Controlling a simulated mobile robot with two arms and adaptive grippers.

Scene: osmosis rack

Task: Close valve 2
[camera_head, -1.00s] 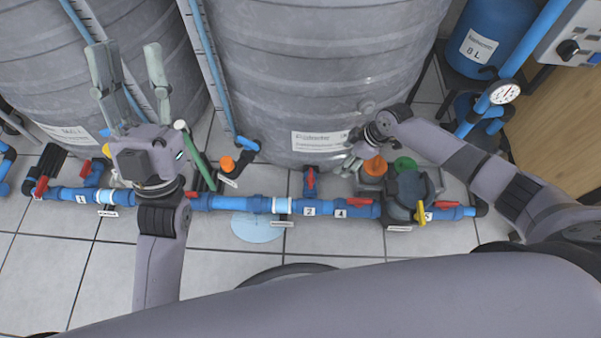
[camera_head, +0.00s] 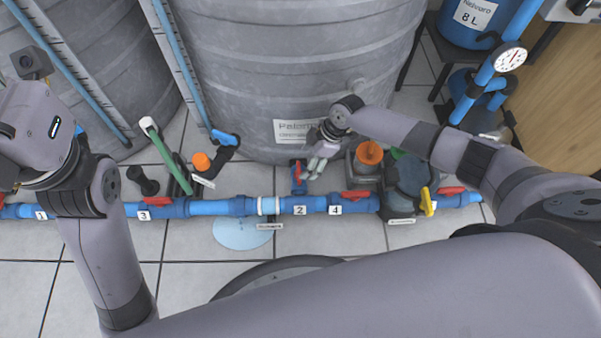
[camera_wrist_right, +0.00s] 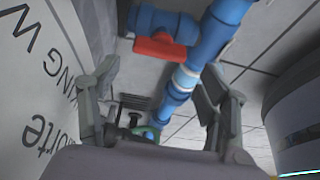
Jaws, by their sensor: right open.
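Valve 2 sits on a short blue branch pipe between the labelled tank and the main pipe, by the tag 2 (camera_head: 300,210). Its red handle (camera_head: 298,173) lies roughly along that branch. My right gripper (camera_head: 315,166) is close to the handle's right side, fingers pointing down toward the pipe. In the right wrist view, a red handle (camera_wrist_right: 160,47) on blue pipe shows ahead of the open fingers (camera_wrist_right: 160,85), with nothing between them. I cannot tell whether a finger touches it. My left arm is at the left edge, its fingers outside the picture.
An orange cap (camera_head: 369,153), a dark pump (camera_head: 408,182) with a yellow handle (camera_head: 427,201) and the grey tank (camera_head: 290,70) crowd the right gripper.

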